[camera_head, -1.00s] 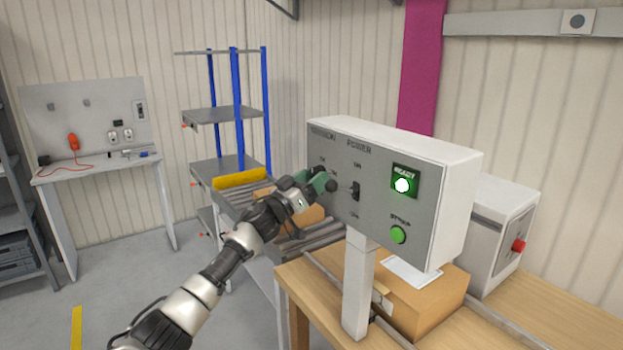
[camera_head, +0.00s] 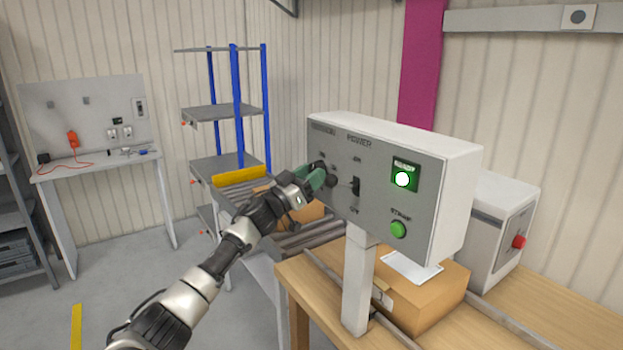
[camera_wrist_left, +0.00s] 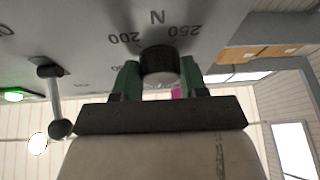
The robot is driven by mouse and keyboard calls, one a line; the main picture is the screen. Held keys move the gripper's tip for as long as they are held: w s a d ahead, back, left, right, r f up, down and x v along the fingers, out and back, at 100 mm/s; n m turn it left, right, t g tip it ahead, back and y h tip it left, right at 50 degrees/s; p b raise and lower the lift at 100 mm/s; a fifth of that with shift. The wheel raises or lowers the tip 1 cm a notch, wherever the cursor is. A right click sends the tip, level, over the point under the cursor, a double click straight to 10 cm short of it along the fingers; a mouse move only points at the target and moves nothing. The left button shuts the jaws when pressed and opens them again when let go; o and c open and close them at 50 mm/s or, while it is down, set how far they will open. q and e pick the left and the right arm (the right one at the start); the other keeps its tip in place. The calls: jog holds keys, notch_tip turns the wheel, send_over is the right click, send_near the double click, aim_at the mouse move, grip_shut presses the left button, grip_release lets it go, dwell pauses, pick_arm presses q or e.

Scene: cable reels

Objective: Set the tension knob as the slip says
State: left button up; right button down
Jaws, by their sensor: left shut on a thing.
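The tension knob (camera_wrist_left: 160,66) is dark with a paler rim, at the panel's left side. In the left wrist view it sits between my two green fingertips, with "200", "250" and "N" printed around it. I cannot read its pointer. My left gripper (camera_head: 318,180) is shut on the knob; the gripper also shows in the left wrist view (camera_wrist_left: 160,82). The control panel (camera_head: 385,225) is a white box with a grey face on a post. A white paper (camera_head: 411,267) lies on the cardboard box below; I cannot read writing on it. My right gripper is not in view.
The cardboard box (camera_head: 428,300) and a white machine (camera_head: 503,232) stand on the wooden bench.

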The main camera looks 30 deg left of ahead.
pick_arm(q)
jog(key=m+g+h+b, duration=0.1)
jog(key=m+g+h, duration=0.1)
jog(key=m, duration=0.5)
jog(key=m+g+h+b, duration=0.1)
jog(key=m+g+h, duration=0.1)
jog(key=m, duration=0.5)
jog(key=a+m+g+h+b, duration=0.1)
jog(key=m+g+h, duration=0.1)
jog(key=m, duration=0.5)
jog(key=shift+w+r+g, duration=0.15)
jog(key=shift+r+g, duration=0.2)
jog(key=shift+g, duration=0.25)
jog(key=m, duration=0.2)
jog(key=m+g, duration=0.1)
jog(key=shift+r+m+g, duration=0.15)
jog(key=shift+m+g, duration=0.15)
jog(key=shift+m, duration=0.1)
jog(key=m+y+p, duration=0.1)
jog(key=m, duration=0.2)
jog(key=shift+r+g, duration=0.1)
jog(key=shift+g, duration=0.2)
jog(key=shift+d+m+g+y+p, duration=0.1)
jog(key=shift+m+g+y+p, duration=0.3)
jog(key=shift+m+y, duration=0.75)
jog(key=shift+m, duration=0.35)
